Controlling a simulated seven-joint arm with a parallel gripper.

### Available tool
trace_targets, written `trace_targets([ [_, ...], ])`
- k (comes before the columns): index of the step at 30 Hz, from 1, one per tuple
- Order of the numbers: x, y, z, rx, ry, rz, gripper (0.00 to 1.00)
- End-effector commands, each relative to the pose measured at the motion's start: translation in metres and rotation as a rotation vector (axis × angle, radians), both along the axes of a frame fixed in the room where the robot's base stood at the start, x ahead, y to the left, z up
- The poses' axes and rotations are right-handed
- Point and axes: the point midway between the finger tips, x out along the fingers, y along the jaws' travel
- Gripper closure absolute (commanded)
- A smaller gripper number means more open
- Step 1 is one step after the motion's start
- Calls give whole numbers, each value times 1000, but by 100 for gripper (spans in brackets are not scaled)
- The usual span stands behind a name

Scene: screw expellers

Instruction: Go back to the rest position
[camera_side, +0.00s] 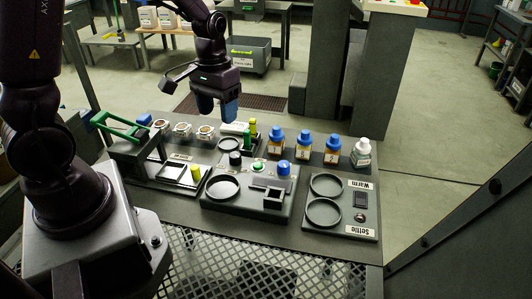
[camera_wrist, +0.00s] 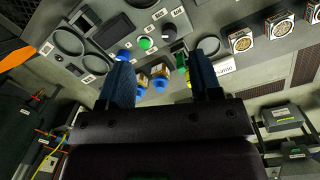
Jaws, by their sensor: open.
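My gripper (camera_side: 217,114) hangs over the back of the bench, pointing down, with its two blue fingers apart. In the side view it is above and behind the white box (camera_side: 234,128), clear of the objects. The wrist view shows the fingers (camera_wrist: 158,64) spread, with nothing held between them. Blue-capped amber bottles (camera_wrist: 160,80) show in the gap, farther away than the fingertips. No marker for a rest position shows in either view.
Three blue-capped bottles (camera_side: 303,145) and a white bottle (camera_side: 361,153) line the bench's back right. A control panel (camera_side: 250,208), a two-ring plate (camera_side: 350,228) and a green-handled device (camera_side: 122,127) stand in front. Several small jars (camera_side: 182,130) stand left. Air above the bench is clear.

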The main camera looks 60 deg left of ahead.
Motion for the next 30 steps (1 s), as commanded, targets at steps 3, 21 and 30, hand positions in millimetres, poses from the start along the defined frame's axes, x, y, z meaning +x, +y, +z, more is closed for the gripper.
trace_targets([
  [3, -17, -22, 38, 15, -62, -74, 42],
  [21, -102, -90, 150, 145, -488, -370, 42],
  [30, -104, -93, 158, 151, -527, -382, 42],
])
